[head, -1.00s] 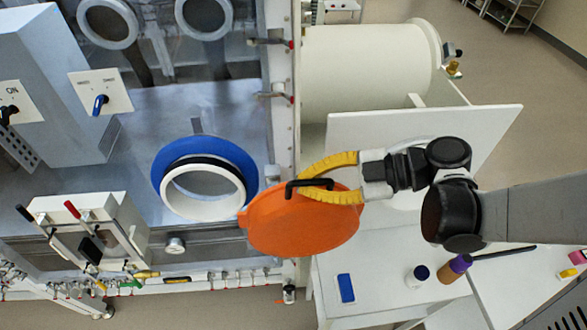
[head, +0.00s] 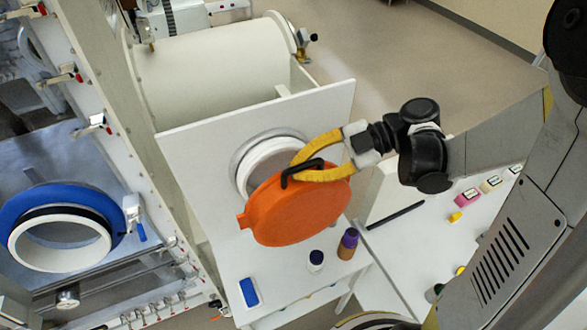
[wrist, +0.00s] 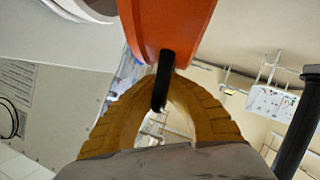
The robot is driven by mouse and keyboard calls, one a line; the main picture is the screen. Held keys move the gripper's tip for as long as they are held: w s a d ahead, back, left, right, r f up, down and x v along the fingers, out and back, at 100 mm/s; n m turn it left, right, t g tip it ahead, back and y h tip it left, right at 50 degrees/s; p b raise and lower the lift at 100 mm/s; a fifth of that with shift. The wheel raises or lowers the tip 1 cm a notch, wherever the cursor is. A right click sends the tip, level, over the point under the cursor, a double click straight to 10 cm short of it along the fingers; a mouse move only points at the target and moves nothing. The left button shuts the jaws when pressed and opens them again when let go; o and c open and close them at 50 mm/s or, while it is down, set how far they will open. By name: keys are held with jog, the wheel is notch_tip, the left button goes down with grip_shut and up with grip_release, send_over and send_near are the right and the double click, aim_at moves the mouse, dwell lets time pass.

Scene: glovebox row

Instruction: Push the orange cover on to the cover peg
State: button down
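The orange cover (head: 297,207) is a round disc with a black handle and a small tab at its left edge. My gripper (head: 293,172) has its yellow fingers shut on the handle and holds the cover up in front of a white panel. In the wrist view the fingers (wrist: 168,78) meet around the black handle, with the orange cover (wrist: 165,25) just beyond. I cannot make out the cover peg for certain. A dark rod (head: 395,215) shows by the white table, and I cannot tell whether it is the peg.
A white ring port (head: 243,180) on the white panel (head: 195,140) is partly hidden behind the cover. A blue-rimmed port (head: 20,205) is at left.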

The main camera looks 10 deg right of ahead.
jog(key=shift+a, duration=0.15)
jog(key=shift+m+g+b, duration=0.35)
jog(key=shift+m+g, duration=0.05)
jog(key=shift+g, duration=0.1)
jog(key=w+a+b, duration=0.1)
jog(key=w+b, duration=0.1)
jog(key=w, duration=0.4)
jog(key=shift+w+a+f, duration=0.25)
jog(key=shift+a+f, duration=0.15)
jog(key=shift+w+a+f+b, duration=0.2)
jog(key=shift+w+a+b, duration=0.25)
jog(key=shift+w, duration=0.9)
jog(key=shift+w+a+f+b, duration=0.15)
jog(key=shift+w+a+b, duration=0.25)
jog(key=shift+w, duration=0.9)
jog(key=shift+w+a+f+b, duration=0.25)
jog(key=shift+w+b, duration=0.3)
jog(key=shift+w, duration=0.8)
dwell(2.4)
